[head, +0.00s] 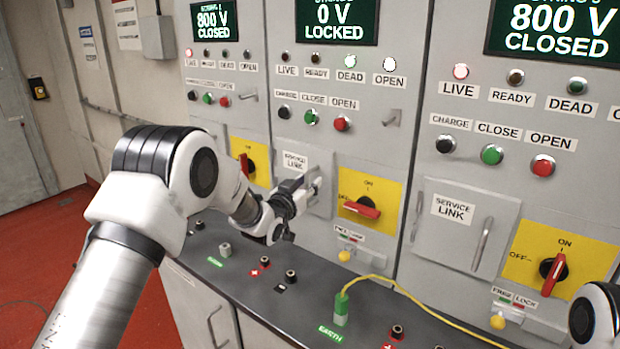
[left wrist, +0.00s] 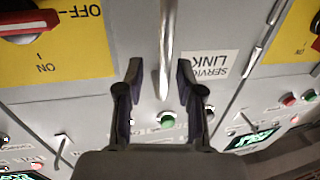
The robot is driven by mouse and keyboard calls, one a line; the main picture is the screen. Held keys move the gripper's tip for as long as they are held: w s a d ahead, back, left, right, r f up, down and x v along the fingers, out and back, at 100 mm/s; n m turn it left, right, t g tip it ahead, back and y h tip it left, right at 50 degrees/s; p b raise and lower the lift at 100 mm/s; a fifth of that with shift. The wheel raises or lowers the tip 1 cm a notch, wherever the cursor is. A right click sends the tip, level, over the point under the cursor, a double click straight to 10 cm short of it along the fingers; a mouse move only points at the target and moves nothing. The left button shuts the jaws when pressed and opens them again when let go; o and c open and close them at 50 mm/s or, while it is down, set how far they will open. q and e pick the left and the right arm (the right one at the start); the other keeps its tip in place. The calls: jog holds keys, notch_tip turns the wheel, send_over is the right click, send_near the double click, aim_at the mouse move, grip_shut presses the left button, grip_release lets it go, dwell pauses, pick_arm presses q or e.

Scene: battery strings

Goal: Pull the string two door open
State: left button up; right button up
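The string two door (head: 322,160), labelled SERVICE LINK, is in the middle cabinet under the display reading 0 V LOCKED. It looks closed. Its metal bar handle shows in the left wrist view (left wrist: 167,40), beside the upside-down label (left wrist: 207,65). My left gripper (head: 314,187) is at the door's handle side and hides part of it in the head view. In the left wrist view its fingers (left wrist: 160,78) are apart, one on each side of the handle, with gaps visible. My right gripper is not in view; only part of my right arm shows at the right edge.
The red switch (head: 362,207) on the yellow plate right of the door lies sideways. A black ledge (head: 300,309) with terminals runs below. A green earth plug (head: 341,308) stands on it, its yellow cable (head: 420,304) running right. The string three door (head: 462,243) is closed.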

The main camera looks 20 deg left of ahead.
pick_arm(q)
jog(key=shift+w, duration=0.25)
jog(key=shift+s+a+r, duration=0.15)
jog(key=shift+s+a, duration=0.1)
jog(key=shift+w+d, duration=0.1)
grip_shut()
